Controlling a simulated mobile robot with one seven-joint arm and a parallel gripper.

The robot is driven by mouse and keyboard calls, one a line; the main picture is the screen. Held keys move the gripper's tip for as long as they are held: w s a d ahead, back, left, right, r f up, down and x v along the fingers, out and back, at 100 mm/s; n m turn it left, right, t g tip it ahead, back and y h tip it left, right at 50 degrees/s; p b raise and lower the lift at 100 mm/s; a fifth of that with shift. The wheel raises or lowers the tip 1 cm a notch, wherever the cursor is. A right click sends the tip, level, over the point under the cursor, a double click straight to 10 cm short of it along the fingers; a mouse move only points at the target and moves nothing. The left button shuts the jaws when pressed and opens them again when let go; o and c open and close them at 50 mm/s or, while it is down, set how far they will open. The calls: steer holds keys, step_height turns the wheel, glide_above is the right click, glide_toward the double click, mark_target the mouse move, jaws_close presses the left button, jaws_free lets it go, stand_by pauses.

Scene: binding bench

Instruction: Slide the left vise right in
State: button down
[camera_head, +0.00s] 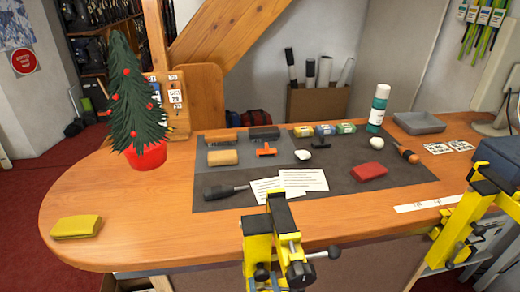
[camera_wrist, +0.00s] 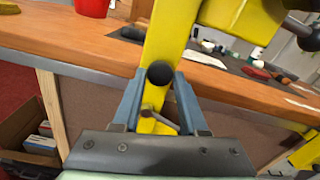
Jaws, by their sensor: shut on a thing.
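The left vise (camera_head: 258,247) is yellow with dark parts and a side handle. It stands at the front edge of the bench, and its upper part reaches over the bench top. In the wrist view the yellow body of the left vise (camera_wrist: 172,40) rises between the blue-grey fingers of my gripper (camera_wrist: 156,100). The fingers are shut on it, below the bench edge. A dark round knob and a small metal bar show between the fingers. I cannot make out my gripper in the head view.
A second yellow vise (camera_head: 452,232) stands at the right of the bench's front edge. A dark mat (camera_head: 225,198) holds papers, blocks and tools. A potted tree (camera_head: 146,155) and a yellow block (camera_head: 76,227) are at left. An open box (camera_wrist: 20,130) sits below the bench.

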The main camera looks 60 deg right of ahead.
steer(key=shift+s+d, duration=0.2)
steer(key=shift+c, duration=2.2)
jaws_free()
steer(key=shift+s+a, duration=0.3)
steer(key=shift+a, duration=0.2)
steer(key=b+v, duration=0.2)
steer(key=v, duration=0.9)
steer(key=shift+s+a+b, duration=0.3)
steer(key=shift+b, duration=0.05)
